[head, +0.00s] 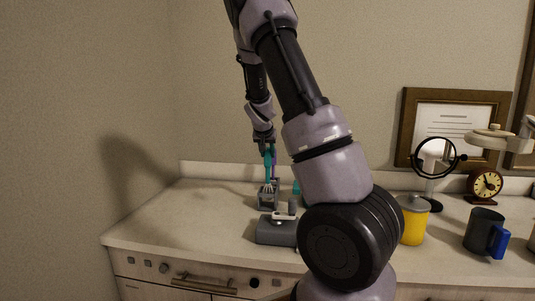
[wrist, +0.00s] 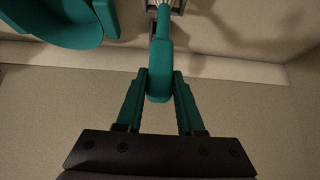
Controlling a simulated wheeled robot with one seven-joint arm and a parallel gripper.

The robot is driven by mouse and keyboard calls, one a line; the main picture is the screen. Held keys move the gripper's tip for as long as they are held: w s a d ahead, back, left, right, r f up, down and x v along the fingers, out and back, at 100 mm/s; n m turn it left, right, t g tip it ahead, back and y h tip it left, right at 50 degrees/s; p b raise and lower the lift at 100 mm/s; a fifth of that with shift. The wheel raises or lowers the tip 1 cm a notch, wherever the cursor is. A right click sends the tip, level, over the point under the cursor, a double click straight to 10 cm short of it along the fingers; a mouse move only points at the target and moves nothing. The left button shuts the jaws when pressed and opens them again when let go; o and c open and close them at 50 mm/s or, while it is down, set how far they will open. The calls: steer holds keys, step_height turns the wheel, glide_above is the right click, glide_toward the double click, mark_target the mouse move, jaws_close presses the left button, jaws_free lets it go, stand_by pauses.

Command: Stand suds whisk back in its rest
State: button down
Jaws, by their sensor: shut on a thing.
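The suds whisk has a teal handle (head: 268,161) and pale wire loops (head: 267,188) at its lower end. My gripper (head: 267,152) is shut on the handle from above, and the whisk hangs roughly upright. In the wrist view, the teal handle (wrist: 159,65) is between the two teal fingers of my gripper (wrist: 159,88). A small grey rest (head: 268,203) stands on the counter, with the wire loops at its top in the head view. In the wrist view, the loops show by the dark rest frame at the top edge. I cannot tell how deep they sit.
A grey appliance (head: 275,231) stands in front of the rest. A teal bowl-like thing (wrist: 70,22) is close by, mostly hidden by my arm in the head view. A yellow canister (head: 414,222), round mirror (head: 433,157), clock (head: 485,185) and dark mug (head: 482,231) stand right. The counter's left is clear.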

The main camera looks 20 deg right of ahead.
steer(key=shift+f, duration=1.3)
steer(key=shift+c, duration=2.2)
jaws_free()
steer(key=shift+a+r, duration=0.1)
steer(key=shift+r, duration=0.05)
steer(key=v, duration=0.7)
steer(key=shift+s+r, duration=0.25)
steer(key=v, duration=1.1)
